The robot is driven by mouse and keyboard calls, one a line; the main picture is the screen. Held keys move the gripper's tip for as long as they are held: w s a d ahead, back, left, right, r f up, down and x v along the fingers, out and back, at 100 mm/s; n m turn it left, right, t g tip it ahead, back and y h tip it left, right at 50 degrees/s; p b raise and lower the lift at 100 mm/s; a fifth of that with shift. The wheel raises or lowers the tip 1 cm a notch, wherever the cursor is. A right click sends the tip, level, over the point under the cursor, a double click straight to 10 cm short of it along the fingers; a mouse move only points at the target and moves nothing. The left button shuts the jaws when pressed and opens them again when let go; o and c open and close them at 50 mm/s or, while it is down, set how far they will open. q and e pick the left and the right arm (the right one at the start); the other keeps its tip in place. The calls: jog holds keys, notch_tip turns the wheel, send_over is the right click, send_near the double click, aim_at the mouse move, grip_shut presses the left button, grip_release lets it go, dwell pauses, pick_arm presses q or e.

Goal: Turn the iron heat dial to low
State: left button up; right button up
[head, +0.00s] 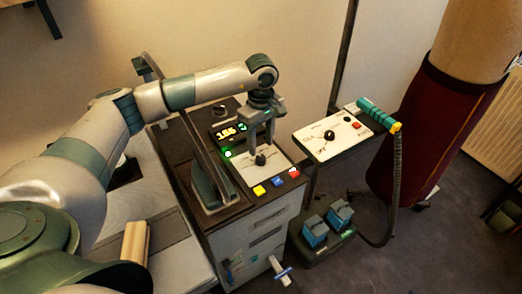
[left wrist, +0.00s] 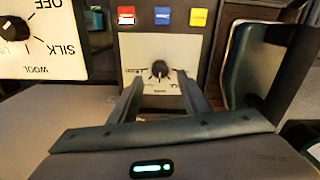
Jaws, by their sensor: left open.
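A black dial knob (head: 261,159) stands on a white panel (head: 245,171) on top of the dark cabinet. In the left wrist view the dial (left wrist: 160,69) shows a pointer, but its small markings cannot be read. My left gripper (head: 262,138) is open and points down over this dial. In the left wrist view its two fingers (left wrist: 160,88) are on either side of the dial's line, apart from each other, with nothing between them. I cannot tell whether they touch the knob. A green iron (head: 208,190) stands upright to the left of the panel. My right gripper is out of view.
A second white panel (head: 345,139) to the right has another dial (head: 329,135), marked OFF, SILK and WOOL. A teal handle (head: 374,113) with a hose lies behind it. Yellow, blue and red buttons (head: 276,181) line the cabinet's front. A display (head: 226,132) reads about 155.

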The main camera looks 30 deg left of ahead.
aim_at(261, 157)
pick_arm(q)
jog(key=shift+f+p, duration=0.7)
jog(key=shift+f, duration=2.15)
jog(key=c, duration=1)
